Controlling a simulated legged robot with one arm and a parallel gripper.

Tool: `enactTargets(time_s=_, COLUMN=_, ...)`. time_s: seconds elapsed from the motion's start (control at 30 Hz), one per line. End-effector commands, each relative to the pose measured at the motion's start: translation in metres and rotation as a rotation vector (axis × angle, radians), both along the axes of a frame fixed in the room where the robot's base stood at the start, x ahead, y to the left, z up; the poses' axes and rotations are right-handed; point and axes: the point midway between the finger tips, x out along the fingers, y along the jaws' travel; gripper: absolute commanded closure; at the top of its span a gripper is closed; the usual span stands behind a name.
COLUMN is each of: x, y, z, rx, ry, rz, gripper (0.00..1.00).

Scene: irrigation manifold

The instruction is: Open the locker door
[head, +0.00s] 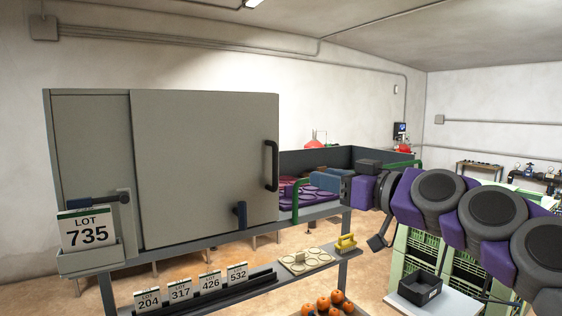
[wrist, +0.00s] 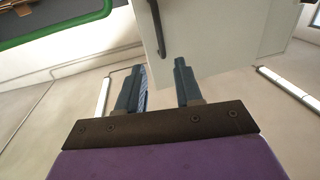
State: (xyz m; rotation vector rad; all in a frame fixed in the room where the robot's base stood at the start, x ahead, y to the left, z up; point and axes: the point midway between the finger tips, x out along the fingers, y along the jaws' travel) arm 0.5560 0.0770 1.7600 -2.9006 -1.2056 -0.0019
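The grey locker (head: 90,150) stands on a shelf rack at left in the head view. Its broad door (head: 200,150) looks shut and has a black upright bar handle (head: 269,165) near its right edge. My gripper (head: 314,181) is to the right of the handle in the head view, its blue fingers pointing left. In the wrist view my gripper (wrist: 161,68) is open and empty. The handle (wrist: 159,35) shows beyond the fingertips, roughly in line with the gap between them, and seems apart from them. The door (wrist: 215,40) fills the upper right there.
A blue knob-like part (head: 240,214) sits low on the door. A LOT 735 card (head: 86,228) is in a holder at left. Lot cards (head: 209,281), a tray (head: 306,261) and orange fruit (head: 330,301) are below. A green bar (head: 300,200) stands right of the locker.

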Motion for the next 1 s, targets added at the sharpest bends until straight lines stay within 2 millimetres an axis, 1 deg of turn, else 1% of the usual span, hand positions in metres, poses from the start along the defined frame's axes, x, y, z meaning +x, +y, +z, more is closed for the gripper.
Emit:
enactTargets(time_s=0.17, x=0.023, y=0.022, z=-0.001, rx=-0.001, ry=0.006, rz=0.003, gripper=0.65)
enactTargets(time_s=0.4, x=0.055, y=0.06, z=-0.001, rx=-0.005, ry=0.006, rz=0.004, gripper=0.65)
enactTargets(time_s=0.7, x=0.091, y=0.099, z=-0.001, rx=-0.004, ry=0.004, rz=0.004, gripper=0.65)
enactTargets(time_s=0.83, x=0.102, y=0.107, z=0.0, rx=-0.002, ry=0.004, rz=0.002, gripper=0.65)
enactTargets(time_s=1.0, x=0.109, y=0.114, z=0.0, rx=-0.003, ry=0.003, rz=0.002, gripper=0.65)
